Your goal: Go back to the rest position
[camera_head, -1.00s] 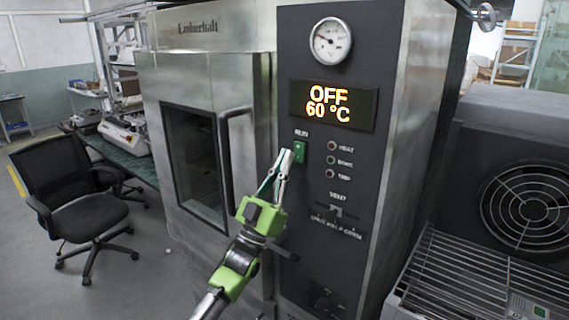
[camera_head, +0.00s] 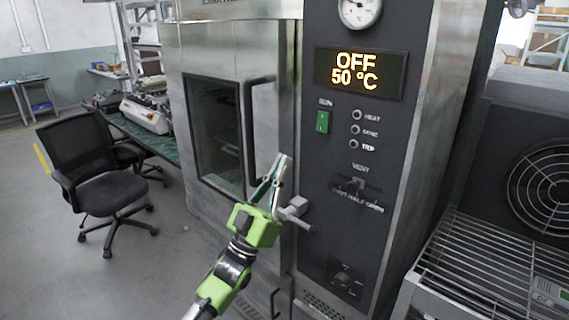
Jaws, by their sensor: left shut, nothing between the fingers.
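My left gripper (camera_head: 281,158) is shut and empty. It is pointed up in front of the oven, near the gap between the door handle (camera_head: 249,130) and the control panel (camera_head: 318,220). It is below and to the left of the green RUN switch (camera_head: 322,122) and apart from it. The display (camera_head: 360,71) reads OFF and 50 °C. The oven door (camera_head: 213,125) is closed. A grey latch lever (camera_head: 297,213) shows just right of my gripper's body. My right gripper is not in view.
A wire rack (camera_head: 500,260) and a fan unit (camera_head: 545,190) stand at the right. A black office chair (camera_head: 95,175) stands on the left floor, by a green bench (camera_head: 150,140) with equipment. The floor between chair and oven is clear.

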